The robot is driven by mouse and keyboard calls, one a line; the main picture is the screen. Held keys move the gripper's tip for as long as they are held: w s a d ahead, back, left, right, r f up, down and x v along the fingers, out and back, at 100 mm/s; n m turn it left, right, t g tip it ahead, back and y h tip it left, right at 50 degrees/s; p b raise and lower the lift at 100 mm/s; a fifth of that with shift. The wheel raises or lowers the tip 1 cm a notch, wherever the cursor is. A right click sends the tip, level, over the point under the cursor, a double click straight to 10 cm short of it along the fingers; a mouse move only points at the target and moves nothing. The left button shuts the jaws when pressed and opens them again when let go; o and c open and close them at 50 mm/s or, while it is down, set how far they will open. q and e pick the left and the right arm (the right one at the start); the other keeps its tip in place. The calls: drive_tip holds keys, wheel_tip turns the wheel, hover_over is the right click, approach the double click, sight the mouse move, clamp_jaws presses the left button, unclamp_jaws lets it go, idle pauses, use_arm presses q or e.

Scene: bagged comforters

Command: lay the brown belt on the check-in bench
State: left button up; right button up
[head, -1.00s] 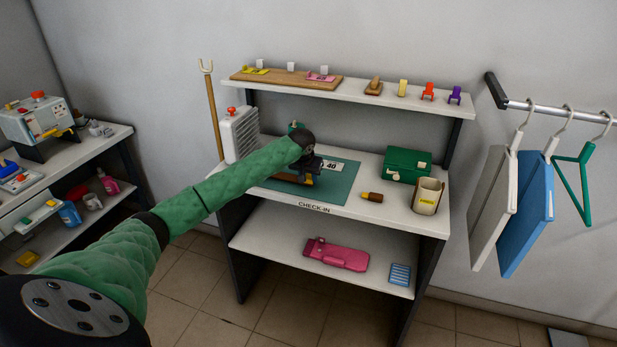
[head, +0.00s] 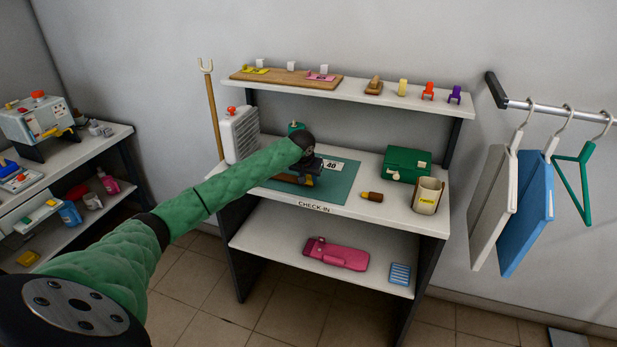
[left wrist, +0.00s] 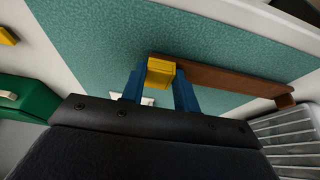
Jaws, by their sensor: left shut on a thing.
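The check-in bench (head: 386,213) has a white top with a green mat (head: 342,188) on it. My left gripper (head: 311,177) is over the mat, low and close to it. In the left wrist view its blue fingers (left wrist: 160,88) are shut on a yellow block-like piece at one end of the brown belt (left wrist: 225,80). The belt is a straight brown strip stretching right over the mat toward its edge. In the head view the belt (head: 287,179) shows partly, left of the gripper. I cannot tell whether it touches the mat. My right gripper is not in view.
A number card (head: 330,164) lies behind the gripper. A grey vented box (head: 240,135) stands at the left end of the top. A green case (head: 407,164), a cream cup (head: 427,195) and a small brown-and-yellow piece (head: 372,196) stand right. An upper shelf (head: 350,90) overhangs the back.

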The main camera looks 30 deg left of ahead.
use_arm(q)
drive_tip(key=shift+f, duration=0.1)
drive_tip(key=o, duration=1.7)
